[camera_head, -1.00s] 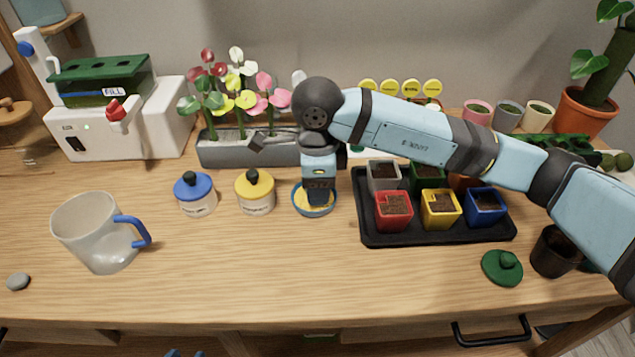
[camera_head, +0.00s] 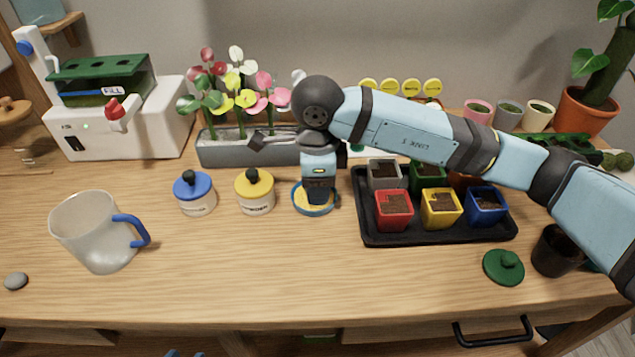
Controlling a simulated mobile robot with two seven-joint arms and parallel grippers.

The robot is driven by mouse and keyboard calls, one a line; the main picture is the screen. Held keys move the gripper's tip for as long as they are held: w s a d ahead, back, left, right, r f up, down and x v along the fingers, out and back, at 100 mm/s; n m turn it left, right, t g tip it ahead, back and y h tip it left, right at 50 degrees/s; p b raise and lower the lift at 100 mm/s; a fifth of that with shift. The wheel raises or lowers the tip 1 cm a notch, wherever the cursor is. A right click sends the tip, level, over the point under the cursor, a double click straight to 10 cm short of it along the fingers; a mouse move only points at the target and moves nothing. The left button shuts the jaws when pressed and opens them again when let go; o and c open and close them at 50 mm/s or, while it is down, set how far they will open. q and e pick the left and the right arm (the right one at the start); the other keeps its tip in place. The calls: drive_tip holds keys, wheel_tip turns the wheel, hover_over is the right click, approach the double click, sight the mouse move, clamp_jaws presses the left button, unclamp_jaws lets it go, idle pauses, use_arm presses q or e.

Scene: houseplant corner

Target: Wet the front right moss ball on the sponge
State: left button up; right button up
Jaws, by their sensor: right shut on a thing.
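The yellow sponge (camera_head: 302,201) lies in a round blue dish (camera_head: 313,213) in the middle of the table. My right gripper (camera_head: 319,203) points down over the dish, its tips at the sponge. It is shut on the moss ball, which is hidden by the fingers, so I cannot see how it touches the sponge. Other green moss balls (camera_head: 625,161) show at the far right edge, beside a dark green tray (camera_head: 560,147).
A blue-lidded jar (camera_head: 195,194) and a yellow-lidded jar (camera_head: 255,193) stand left of the dish. A black tray (camera_head: 430,237) of coloured pots stands to the right, under my right arm. A flower planter (camera_head: 225,154) is behind. The front of the table is mostly clear.

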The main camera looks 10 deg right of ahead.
idle(0.5)
drive_tip(key=shift+r+p, duration=0.55)
drive_tip(key=shift+r, duration=0.55)
drive_tip(key=shift+r+p, duration=1)
drive_tip(key=shift+r, duration=1.4)
drive_tip(key=shift+s+f, duration=0.1)
